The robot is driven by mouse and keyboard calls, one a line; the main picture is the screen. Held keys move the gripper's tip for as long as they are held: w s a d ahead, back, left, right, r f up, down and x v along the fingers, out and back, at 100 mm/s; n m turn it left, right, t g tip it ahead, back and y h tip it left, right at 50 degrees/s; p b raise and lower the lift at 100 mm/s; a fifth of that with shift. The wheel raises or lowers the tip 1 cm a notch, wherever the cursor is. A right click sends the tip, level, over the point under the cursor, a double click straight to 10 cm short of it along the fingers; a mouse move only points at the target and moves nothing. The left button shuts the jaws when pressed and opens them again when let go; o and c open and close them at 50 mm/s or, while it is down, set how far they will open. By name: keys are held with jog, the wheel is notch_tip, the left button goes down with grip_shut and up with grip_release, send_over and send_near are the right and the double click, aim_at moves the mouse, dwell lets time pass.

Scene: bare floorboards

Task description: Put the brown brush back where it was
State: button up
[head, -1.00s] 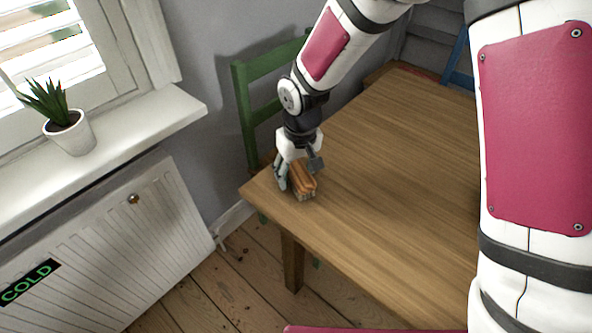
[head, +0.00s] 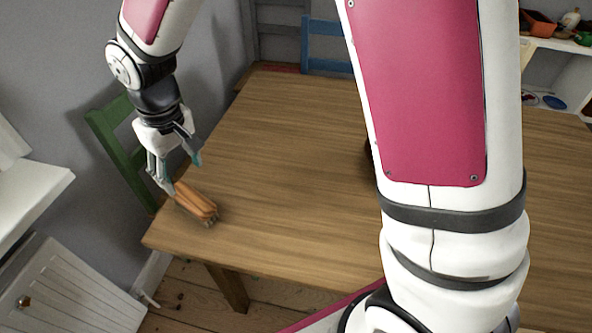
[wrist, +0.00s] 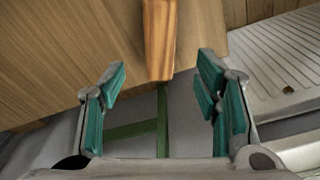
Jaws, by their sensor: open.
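The brown brush (head: 196,201) lies on the wooden table (head: 270,170) near its left front corner, bristles down. In the wrist view the brush (wrist: 159,40) shows at the top, its near end just beyond the open fingers. My gripper (head: 179,172) is open and empty just behind the brush's far end, at the table's left edge. In the wrist view the gripper (wrist: 160,85) has its teal-padded fingers wide apart, with nothing between them.
A green chair (head: 122,150) stands at the table's left side, close to my gripper. A blue chair (head: 328,45) is at the far side. The table's middle is clear; my arm hides part of the right.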

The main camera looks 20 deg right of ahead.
jog(key=s+d+r+m+h, duration=0.1)
jog(key=s+d+r+m, duration=0.2)
jog(key=s+d+r, duration=1)
jog(key=s+d+m, duration=0.1)
jog(key=s+d, duration=0.3)
jog(key=s, duration=0.3)
jog(key=s+d+m, duration=0.2)
jog(key=s+d, duration=0.2)
jog(key=s, duration=0.3)
jog(key=shift+s+r+t+y, duration=0.15)
jog(key=shift+s+t+y, duration=0.15)
jog(key=shift+s+t, duration=0.1)
jog(key=shift+d, duration=0.1)
notch_tip(320, 180, up, 11)
jog(key=t+p, duration=0.2)
jog(key=p, duration=0.7)
jog(key=shift+d+p, duration=0.15)
jog(key=shift+p, duration=0.15)
